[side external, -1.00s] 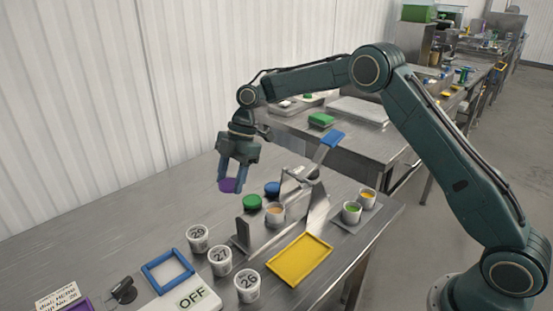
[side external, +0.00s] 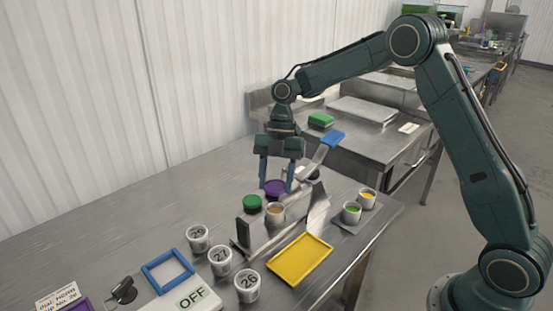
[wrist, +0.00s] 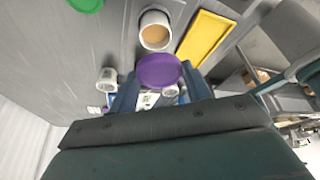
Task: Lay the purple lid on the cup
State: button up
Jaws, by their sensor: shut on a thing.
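My gripper (side external: 276,185) is shut on the purple lid (side external: 274,188), which is held level between the blue fingertips. The lid also shows in the wrist view (wrist: 160,70), between the fingers. An open white cup (side external: 275,218) with tan contents stands in front of the lid in the side view. In the wrist view, the cup (wrist: 155,42) is just beyond the lid and its open top shows, uncovered. The lid and cup look apart; the exact height of the lid above the bench is hard to tell.
A green lid (side external: 253,203) lies left of the cup. A metal scoop-like stand (side external: 317,205) is close on the right. A yellow tray (side external: 300,260), white numbered cups (side external: 220,261), a blue frame (side external: 168,271) and two filled cups (side external: 351,213) surround the area. The bench's left back is clear.

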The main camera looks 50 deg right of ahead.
jog(key=shift+f, duration=0.15)
jog(key=shift+f, duration=2.05)
jog(key=shift+f, duration=0.75)
dwell(1.6)
jog(key=o, duration=1.3)
jog(key=shift+o, duration=0.2)
jog(key=shift+r, duration=0.2)
jog(key=shift+r, duration=3.3)
jog(key=shift+r, duration=0.15)
